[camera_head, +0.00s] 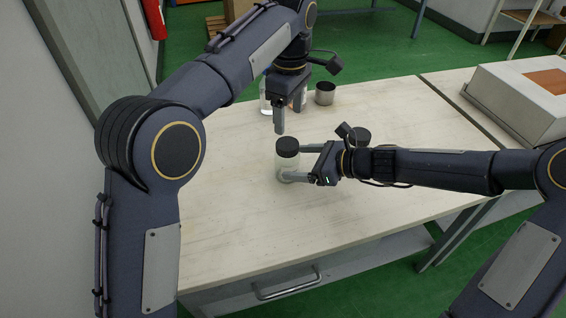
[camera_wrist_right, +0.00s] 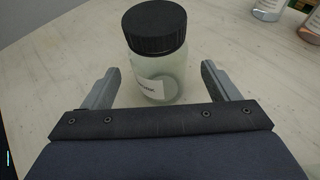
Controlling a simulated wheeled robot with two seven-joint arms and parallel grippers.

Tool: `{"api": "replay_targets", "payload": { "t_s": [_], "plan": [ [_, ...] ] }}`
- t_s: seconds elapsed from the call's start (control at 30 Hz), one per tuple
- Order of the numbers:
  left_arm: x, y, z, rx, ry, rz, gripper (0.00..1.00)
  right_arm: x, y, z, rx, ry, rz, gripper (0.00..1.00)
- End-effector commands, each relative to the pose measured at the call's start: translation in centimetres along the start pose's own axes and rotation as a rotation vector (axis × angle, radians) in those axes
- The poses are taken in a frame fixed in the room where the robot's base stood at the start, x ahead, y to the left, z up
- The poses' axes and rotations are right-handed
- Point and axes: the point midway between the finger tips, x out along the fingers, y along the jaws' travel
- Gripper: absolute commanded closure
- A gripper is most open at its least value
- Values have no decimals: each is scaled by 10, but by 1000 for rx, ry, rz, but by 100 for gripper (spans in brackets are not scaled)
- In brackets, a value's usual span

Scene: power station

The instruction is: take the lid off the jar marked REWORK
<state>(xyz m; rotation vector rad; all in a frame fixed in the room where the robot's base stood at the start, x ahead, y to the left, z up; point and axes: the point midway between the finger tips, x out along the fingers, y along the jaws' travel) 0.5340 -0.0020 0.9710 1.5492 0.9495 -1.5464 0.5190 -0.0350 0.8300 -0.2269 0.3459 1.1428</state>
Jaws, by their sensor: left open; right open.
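A clear jar (camera_head: 288,163) with a black lid (camera_head: 287,145) stands upright on the table. Its lid is on. In the right wrist view the jar (camera_wrist_right: 160,65) has a white label (camera_wrist_right: 149,88) whose writing I cannot read clearly. My right gripper (camera_head: 294,163) is open, its fingers on either side of the jar; the wrist view shows gaps between fingers and glass. My left gripper (camera_head: 287,116) is open, pointing down above and behind the lid, apart from it.
A large pale box (camera_head: 518,95) with an orange panel is at the right. The table's front left (camera_head: 230,230) is clear.

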Motion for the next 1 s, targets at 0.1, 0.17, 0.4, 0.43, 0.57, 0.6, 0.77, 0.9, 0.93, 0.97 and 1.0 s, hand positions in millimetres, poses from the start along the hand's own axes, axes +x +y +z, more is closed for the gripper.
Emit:
{"api": "replay_targets", "payload": {
  "t_s": [0.1, 0.17, 0.4, 0.43, 0.57, 0.6, 0.77, 0.9, 0.93, 0.97, 1.0],
  "plan": [
    [0, 0, -1, -1, 0, 0, 32, 20, 2, 1, 0, -2, 5, 18],
    [0, 0, -1, -1, 0, 0, 32, 28, 1, 0, 0, -1, 4, 18],
    [0, 0, -1, 0, -1, 0, 32, 44, 1, 0, -1, -1, 1, 18],
    [0, 0, -1, 0, -1, 0, 32, 45, 0, 0, -1, 0, 1, 18],
    [0, 0, -1, 0, -1, 0, 32, 45, 0, 0, -2, 0, 0, 18],
    [0, 0, -1, 0, -1, 0, 32, 45, 0, 0, -2, 0, 0, 18],
    [0, 0, -1, 0, -1, 0, 32, 45, 0, 0, -2, 0, 1, 32],
    [0, 0, -1, 0, -1, 0, 32, 45, 0, 0, -2, 0, 1, 50],
    [0, 0, -1, 0, -1, 0, 32, 45, 0, 0, -2, 0, 1, 54],
    [0, 0, -1, 0, -1, 0, 32, 45, 0, 0, -2, 0, 1, 58],
    [0, 0, -1, 0, -1, 0, 32, 45, 0, 0, -2, 0, 1, 63]
  ]
}}
